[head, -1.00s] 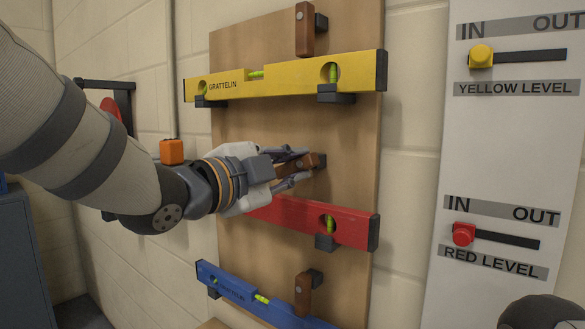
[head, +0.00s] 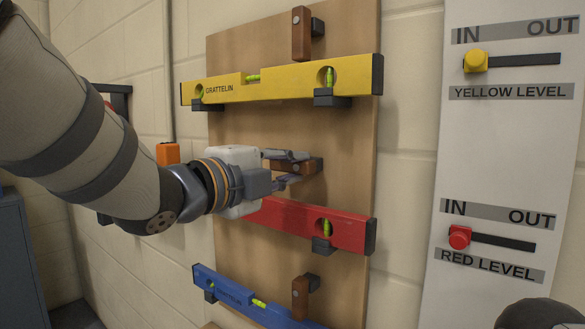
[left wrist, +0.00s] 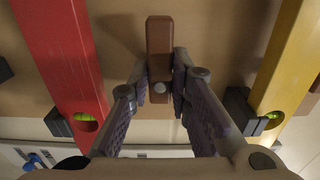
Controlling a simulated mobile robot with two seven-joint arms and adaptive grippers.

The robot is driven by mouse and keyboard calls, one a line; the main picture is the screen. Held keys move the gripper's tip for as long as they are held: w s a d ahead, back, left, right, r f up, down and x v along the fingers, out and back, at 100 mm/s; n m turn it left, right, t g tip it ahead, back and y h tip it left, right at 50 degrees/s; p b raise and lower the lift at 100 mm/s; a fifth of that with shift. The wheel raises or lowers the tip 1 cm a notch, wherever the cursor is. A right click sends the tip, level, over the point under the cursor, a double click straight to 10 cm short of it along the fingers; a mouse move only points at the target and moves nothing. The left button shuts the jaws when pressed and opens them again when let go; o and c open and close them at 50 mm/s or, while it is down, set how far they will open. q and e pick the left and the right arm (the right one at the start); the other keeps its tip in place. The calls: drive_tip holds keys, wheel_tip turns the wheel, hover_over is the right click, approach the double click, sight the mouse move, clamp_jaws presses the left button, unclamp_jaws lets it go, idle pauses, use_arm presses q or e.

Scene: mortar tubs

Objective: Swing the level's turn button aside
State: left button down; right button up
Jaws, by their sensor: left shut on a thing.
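A brown wooden turn button (head: 308,165) sits on the wooden board between the red level (head: 315,223) and the yellow level (head: 300,80). It lies sideways, about parallel to the levels and clear of the red level's face. My left gripper (head: 289,167) reaches in from the left and is shut on the button. In the left wrist view the button (left wrist: 159,50) stands between the two fingers, with a pale round screw head near its lower end. The red level (left wrist: 65,55) is on the left there and the yellow level (left wrist: 292,65) on the right. My right gripper is not in view.
Upright brown buttons stand above the yellow level (head: 301,33) and above the blue level (head: 300,298). The blue level (head: 240,297) is lower on the board (head: 340,150). A white panel with IN/OUT sliders (head: 510,140) is at the right. An orange box (head: 167,153) is behind my wrist.

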use_arm(q)
drive_tip(key=c, duration=1.5)
unclamp_jaws()
drive_tip(key=shift+w, duration=0.1)
